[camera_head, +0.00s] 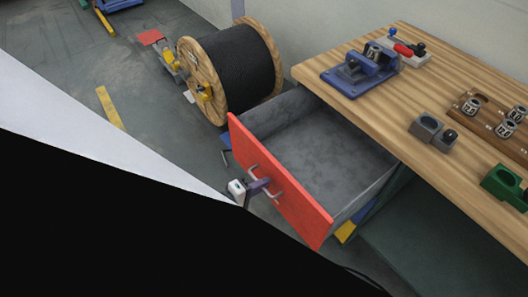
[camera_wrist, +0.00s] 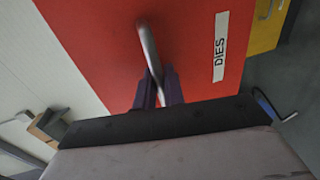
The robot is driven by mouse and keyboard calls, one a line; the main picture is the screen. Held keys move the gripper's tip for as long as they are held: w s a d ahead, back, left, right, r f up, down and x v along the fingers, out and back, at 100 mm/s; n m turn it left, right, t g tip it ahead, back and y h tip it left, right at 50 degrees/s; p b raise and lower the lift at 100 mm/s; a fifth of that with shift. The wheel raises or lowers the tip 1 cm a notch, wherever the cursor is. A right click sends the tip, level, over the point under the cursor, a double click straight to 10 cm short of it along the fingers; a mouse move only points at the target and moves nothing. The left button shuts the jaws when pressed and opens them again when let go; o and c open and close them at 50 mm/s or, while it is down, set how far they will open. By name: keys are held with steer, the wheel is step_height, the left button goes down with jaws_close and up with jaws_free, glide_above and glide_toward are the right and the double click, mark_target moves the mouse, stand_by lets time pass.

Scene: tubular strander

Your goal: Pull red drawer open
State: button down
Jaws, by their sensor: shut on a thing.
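The red drawer (camera_head: 300,208) under the wooden workbench is pulled well out, and its grey inside is empty. Its front has a silver bar handle (camera_head: 264,184). In the wrist view the red front (camera_wrist: 100,45) carries a "DIES" label (camera_wrist: 221,47) to the right of the handle (camera_wrist: 152,52). My gripper (camera_head: 262,185) is at the handle, and its purple fingers (camera_wrist: 158,82) are shut on the bar. Part of the bar is hidden between the fingers.
The workbench (camera_head: 455,75) holds a blue vise (camera_head: 362,70), a grey block (camera_head: 433,132), a wooden die rack and a green fixture (camera_head: 505,187). A large cable reel (camera_head: 235,75) stands behind the drawer, at the left. Open floor (camera_head: 60,50) lies farther left.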

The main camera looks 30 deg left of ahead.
steer(key=c, duration=1.6)
jaws_free()
steer(key=shift+c, duration=0.2)
steer(key=b+v, duration=0.2)
steer(key=v, duration=1.1)
steer(key=shift+s+b, duration=0.4)
steer(key=shift+a+r, duration=0.1)
